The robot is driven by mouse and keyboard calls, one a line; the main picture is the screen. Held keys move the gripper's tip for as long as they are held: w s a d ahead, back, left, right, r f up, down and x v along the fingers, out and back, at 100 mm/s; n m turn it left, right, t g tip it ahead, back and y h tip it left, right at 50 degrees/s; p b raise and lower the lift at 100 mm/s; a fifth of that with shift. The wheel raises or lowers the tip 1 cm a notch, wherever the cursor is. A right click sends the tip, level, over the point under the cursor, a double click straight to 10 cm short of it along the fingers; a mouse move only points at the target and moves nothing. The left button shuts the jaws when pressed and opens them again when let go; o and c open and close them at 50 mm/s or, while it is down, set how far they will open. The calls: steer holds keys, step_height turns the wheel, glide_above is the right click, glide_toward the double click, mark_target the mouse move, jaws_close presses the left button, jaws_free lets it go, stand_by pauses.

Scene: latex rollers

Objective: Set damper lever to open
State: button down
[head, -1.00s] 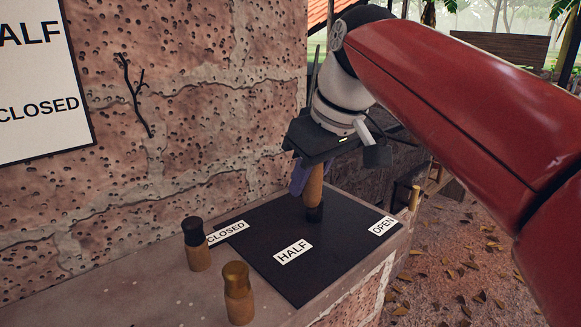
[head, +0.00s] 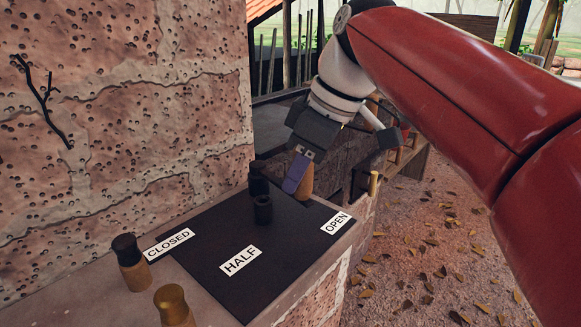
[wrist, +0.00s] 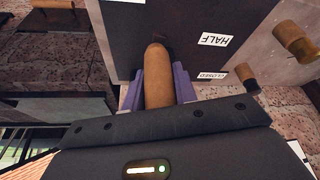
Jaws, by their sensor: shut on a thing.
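The damper lever's wooden handle (head: 306,183) is partly hidden behind my gripper (head: 296,176) in the head view. In the wrist view the handle (wrist: 158,80) lies between the two purple fingers of my gripper (wrist: 158,88), which is shut on it. Dark cylindrical parts (head: 263,210) stand on the black plate (head: 205,232), left of the handle; their join to it is unclear. The handle is on the plate's far right side, behind the OPEN label (head: 336,223). The HALF label (head: 240,261) and CLOSED label (head: 170,242) are nearer and left.
Two wooden knobs, one dark-topped (head: 131,262) and one tan (head: 173,306), stand on the ledge left of the plate. The pitted block wall (head: 120,110) rises behind. A short wooden peg (head: 374,184) stands right of the plate. Leaf-strewn ground lies to the right.

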stand_by(0.3)
steer(key=c, duration=1.1)
jaws_free()
steer(key=p+v, duration=0.1)
steer(key=v, duration=0.6)
steer(key=shift+d+r+p, duration=0.15)
steer(key=shift+r+p, duration=0.15)
steer(key=shift+r, duration=0.05)
